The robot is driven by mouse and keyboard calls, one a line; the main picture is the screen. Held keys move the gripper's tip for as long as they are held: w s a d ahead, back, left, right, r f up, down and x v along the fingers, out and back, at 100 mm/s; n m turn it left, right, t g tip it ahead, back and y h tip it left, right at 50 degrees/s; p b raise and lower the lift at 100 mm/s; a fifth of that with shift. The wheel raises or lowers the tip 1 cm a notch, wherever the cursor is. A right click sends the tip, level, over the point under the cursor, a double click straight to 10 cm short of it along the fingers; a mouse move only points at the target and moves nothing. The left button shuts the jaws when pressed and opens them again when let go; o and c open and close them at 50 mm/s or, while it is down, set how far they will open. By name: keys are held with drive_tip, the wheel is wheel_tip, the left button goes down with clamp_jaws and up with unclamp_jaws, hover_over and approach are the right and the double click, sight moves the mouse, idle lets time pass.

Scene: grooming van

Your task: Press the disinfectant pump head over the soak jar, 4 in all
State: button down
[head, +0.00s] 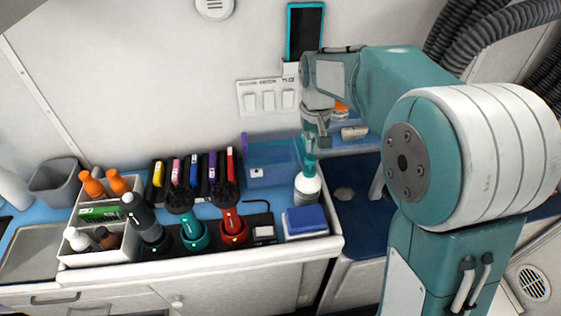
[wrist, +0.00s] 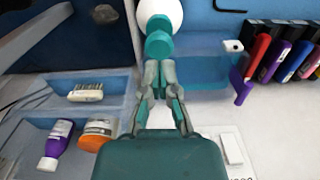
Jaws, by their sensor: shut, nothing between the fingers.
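The disinfectant bottle (head: 307,189) is white with a teal pump head (head: 310,163) and stands upright near the counter's right end. In the wrist view the white bottle (wrist: 160,10) and the teal pump head (wrist: 158,44) show just beyond my fingertips. My gripper (head: 312,140) is directly above the pump head, pointing down, shut and empty. The fingers also show in the wrist view (wrist: 160,68). I cannot tell whether they touch the pump head. A clear blue container (head: 268,172), which may be the soak jar, stands left of the bottle; it also shows in the wrist view (wrist: 205,68).
A blue box (head: 306,220) stands in front of the bottle. Clippers (head: 233,230) stand in a black holder, with a rack of coloured tools (head: 195,172) behind. A white caddy (head: 100,254) is at left. Shelf bins with a brush (wrist: 86,92) and a purple bottle (wrist: 56,143) lie beside my gripper.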

wheel_tip(320, 180, up, 6)
idle(0.8)
idle(0.3)
drive_tip(key=s+d+r+m+t, duration=0.1)
drive_tip(key=s+d+r, duration=0.15)
drive_tip(key=s, duration=0.35)
drive_tip(key=s+d+r+t, duration=0.2)
drive_tip(key=s+d, duration=0.2)
drive_tip(key=s, duration=0.2)
drive_tip(key=s+d+f+t, duration=0.1)
drive_tip(key=s, duration=0.5)
drive_tip(key=s+d+f+m+t, duration=0.1)
drive_tip(key=s+d+f, duration=0.1)
drive_tip(key=s, duration=0.4)
drive_tip(key=shift+d+f+t, duration=0.15)
drive_tip(key=shift+d+t, duration=0.1)
drive_tip(key=shift+t, duration=0.05)
